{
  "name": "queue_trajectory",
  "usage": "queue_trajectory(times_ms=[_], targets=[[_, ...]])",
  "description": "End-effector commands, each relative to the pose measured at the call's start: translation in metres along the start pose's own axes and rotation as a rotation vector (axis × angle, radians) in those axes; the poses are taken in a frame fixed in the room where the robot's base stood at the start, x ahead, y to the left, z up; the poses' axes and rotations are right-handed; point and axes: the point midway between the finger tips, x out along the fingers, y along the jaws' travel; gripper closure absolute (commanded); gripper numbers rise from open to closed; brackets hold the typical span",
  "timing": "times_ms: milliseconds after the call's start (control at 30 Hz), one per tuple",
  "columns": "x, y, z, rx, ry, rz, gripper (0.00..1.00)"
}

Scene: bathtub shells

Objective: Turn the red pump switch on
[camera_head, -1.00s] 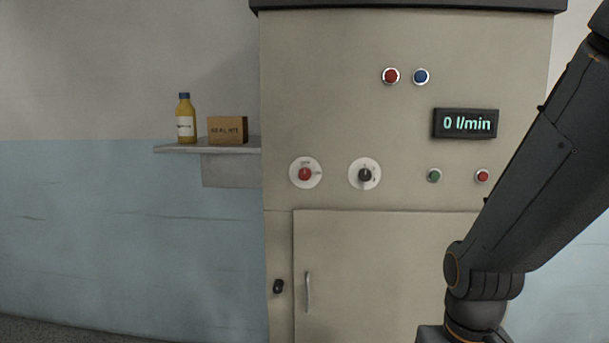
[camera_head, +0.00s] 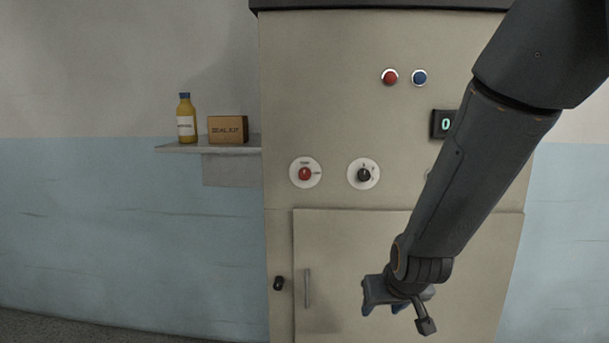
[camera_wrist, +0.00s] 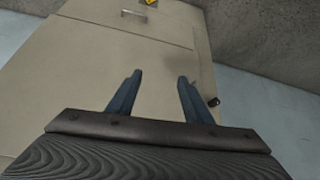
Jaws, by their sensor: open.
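The red pump switch (camera_head: 305,174) is a red rotary knob on a white round plate, on the upper left of the beige cabinet front in the head view. A similar black knob (camera_head: 364,174) sits to its right. My gripper (camera_head: 383,309) is in front of the cabinet's lower door, below and to the right of the red knob and apart from it. In the wrist view my gripper (camera_wrist: 158,82) shows two blue-grey fingers spread apart with nothing between them. The red knob is not in the wrist view.
The cabinet door (camera_head: 345,240) has a vertical handle (camera_head: 308,288) and a black latch (camera_head: 278,284) beside it. Red (camera_head: 390,77) and blue (camera_head: 420,77) lamps sit above. My arm partly covers the display (camera_head: 442,124). A shelf (camera_head: 175,149) holds a yellow bottle (camera_head: 186,120) and a box (camera_head: 228,130).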

Motion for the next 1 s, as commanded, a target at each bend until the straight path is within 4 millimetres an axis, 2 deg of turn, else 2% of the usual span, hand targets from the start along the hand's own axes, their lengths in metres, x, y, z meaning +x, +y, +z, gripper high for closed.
queue_trajectory(times_ms=[33,200,300,400,500,600,700,833,1000], targets=[[0.006,-0.012,-0.028,-0.022,0.084,-0.003,0.54],[0.017,-0.047,-0.119,-0.082,0.397,0.013,0.54],[0.013,-0.070,-0.165,-0.112,0.581,0.033,0.54],[0.003,-0.093,-0.202,-0.138,0.762,0.061,0.54],[-0.014,-0.116,-0.231,-0.159,0.940,0.096,0.54],[-0.033,-0.136,-0.248,-0.172,1.098,0.134,0.54],[-0.051,-0.151,-0.256,-0.179,1.221,0.169,0.54],[-0.066,-0.161,-0.259,-0.181,1.318,0.201,0.54],[-0.070,-0.164,-0.266,-0.181,1.353,0.214,0.54]])
